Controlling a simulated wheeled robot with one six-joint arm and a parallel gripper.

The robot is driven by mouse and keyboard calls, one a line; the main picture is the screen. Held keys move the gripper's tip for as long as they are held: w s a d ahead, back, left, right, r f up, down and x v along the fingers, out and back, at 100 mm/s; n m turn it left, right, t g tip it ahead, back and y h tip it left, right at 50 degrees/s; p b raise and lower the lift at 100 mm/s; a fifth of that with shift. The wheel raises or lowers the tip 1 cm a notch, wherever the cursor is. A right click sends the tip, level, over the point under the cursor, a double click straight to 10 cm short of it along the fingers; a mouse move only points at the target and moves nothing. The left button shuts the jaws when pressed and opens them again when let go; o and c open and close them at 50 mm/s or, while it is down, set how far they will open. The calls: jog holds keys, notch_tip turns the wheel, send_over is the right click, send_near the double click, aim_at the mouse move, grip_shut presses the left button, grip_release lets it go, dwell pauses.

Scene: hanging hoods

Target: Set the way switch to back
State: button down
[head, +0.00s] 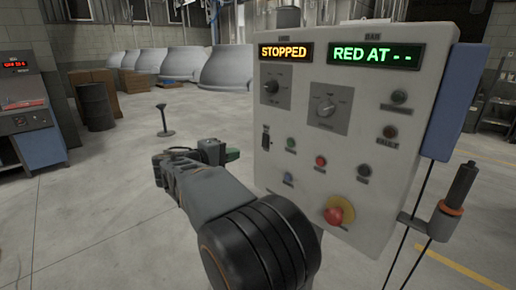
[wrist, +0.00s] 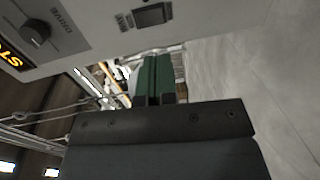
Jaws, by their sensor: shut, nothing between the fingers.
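A pale grey control box (head: 290,210) stands at the right in the head view. A small black rocker switch (head: 266,136) sits at its left edge; I take it for the way switch, but its label is too small to read there. In the wrist view the rocker (wrist: 152,15) is at the top, with small print beside it, and which side is pressed cannot be told. My gripper (head: 232,154), with green fingers, is left of the box, a little below the rocker and apart from it. In the wrist view its fingers (wrist: 158,78) are together and empty.
The box carries a knob (head: 271,87) labelled DRIVE in the wrist view, another knob (head: 326,107), several small buttons and a red stop button (head: 334,215) on yellow. Displays read STOPPED (head: 285,52) and RED AT - - (head: 376,54). A black post (head: 164,120) stands on open floor behind my arm.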

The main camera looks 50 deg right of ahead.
aim_at(264, 146)
jog(key=d, duration=0.6)
jog(key=d+f, duration=0.1)
jog(key=d, duration=0.3)
jog(key=shift+s+f+p, duration=0.1)
jog(key=shift+s+p, duration=0.25)
